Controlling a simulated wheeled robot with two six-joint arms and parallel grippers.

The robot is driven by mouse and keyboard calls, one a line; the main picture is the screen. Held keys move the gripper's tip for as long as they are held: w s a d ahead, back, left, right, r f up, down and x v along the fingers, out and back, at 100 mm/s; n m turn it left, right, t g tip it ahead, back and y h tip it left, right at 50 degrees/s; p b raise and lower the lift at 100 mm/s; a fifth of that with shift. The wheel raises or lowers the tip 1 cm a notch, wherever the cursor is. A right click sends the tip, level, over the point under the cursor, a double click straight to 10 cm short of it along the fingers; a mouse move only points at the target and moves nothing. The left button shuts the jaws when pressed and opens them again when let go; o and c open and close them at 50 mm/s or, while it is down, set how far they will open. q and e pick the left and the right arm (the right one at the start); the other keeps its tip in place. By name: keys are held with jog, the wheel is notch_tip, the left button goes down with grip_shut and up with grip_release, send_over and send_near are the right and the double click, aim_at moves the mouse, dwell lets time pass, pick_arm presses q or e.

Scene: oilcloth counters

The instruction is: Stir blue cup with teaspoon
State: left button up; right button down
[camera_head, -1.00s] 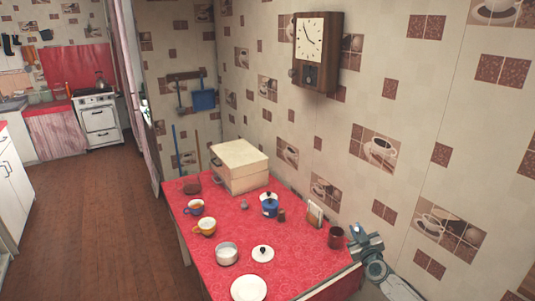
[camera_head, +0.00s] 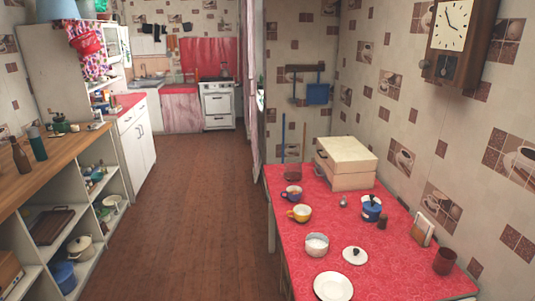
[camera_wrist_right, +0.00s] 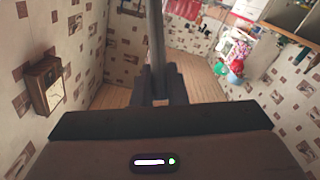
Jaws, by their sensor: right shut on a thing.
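My right gripper (camera_wrist_right: 161,88) shows in the right wrist view, shut on a slim grey handle (camera_wrist_right: 155,35) that looks like the teaspoon's. The handle runs up out of the picture, so its far end is hidden. The gripper is away from the table, with floor and walls behind it. My left gripper is in neither view.
A bread box (camera_head: 346,162) stands behind. Open floor (camera_head: 190,230) lies left.

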pick_arm(q)
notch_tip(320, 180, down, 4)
jog(key=b, duration=0.2)
jog(key=shift+b, duration=0.4)
pick_arm(e)
jog(key=s+a+r+h, duration=0.1)
jog(key=s+a+r, duration=0.1)
jog(key=s, duration=0.3)
jog(key=shift+s+a+r+m+h, duration=0.2)
jog(key=shift+a+m+h, duration=0.1)
jog(key=shift+a+m, duration=0.15)
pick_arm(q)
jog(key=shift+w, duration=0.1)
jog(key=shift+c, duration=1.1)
pick_arm(e)
jog(key=shift+w+a, duration=0.1)
jog(key=shift+w, duration=0.05)
